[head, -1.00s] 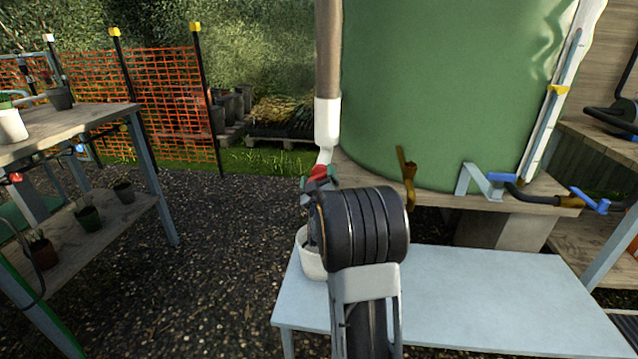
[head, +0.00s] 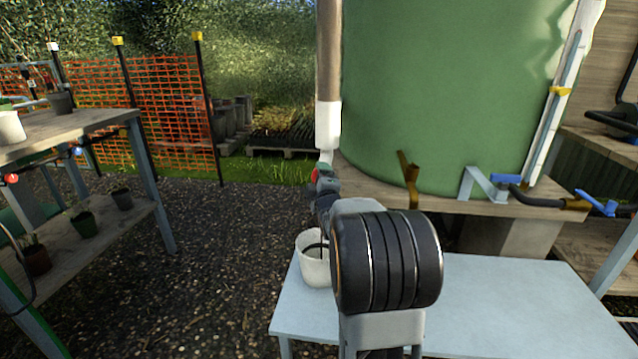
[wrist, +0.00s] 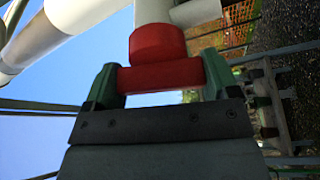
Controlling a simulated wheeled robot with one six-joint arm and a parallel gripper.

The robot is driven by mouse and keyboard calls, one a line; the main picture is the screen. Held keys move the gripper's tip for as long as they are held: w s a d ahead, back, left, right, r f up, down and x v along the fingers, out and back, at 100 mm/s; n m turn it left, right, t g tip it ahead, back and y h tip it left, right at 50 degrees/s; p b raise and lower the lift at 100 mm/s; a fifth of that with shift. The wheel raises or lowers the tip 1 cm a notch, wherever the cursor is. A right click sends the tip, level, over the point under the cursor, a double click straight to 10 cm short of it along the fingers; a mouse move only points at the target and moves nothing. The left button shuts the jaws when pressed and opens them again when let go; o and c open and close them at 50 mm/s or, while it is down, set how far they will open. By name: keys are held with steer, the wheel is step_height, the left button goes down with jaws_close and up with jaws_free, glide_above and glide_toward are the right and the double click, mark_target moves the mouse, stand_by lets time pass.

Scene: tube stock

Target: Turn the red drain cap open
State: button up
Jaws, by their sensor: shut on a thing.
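The red drain cap (wrist: 157,44) is a round piece with a flat red bar, on the end of a white pipe in the wrist view. My gripper (wrist: 160,78) has green fingers, one at each end of the bar, and is shut on it. In the head view, the red cap (head: 315,174) shows as a small patch at the lower end of the white-ended standing pipe (head: 328,125). My gripper (head: 326,178) is there too, partly hidden by my own arm.
A white bucket (head: 312,268) stands on the pale blue table (head: 490,290), below the cap. The large green tank (head: 440,90) stands right of the pipe on a wooden stand, with a brown tap (head: 408,178) in front. A potting bench (head: 75,130) is at left, beyond open gravel.

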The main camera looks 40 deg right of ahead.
stand_by(0.4)
steer(key=o, duration=0.8)
steer(key=p+v, duration=0.2)
steer(key=v, duration=1.2)
steer(key=shift+r, duration=0.1)
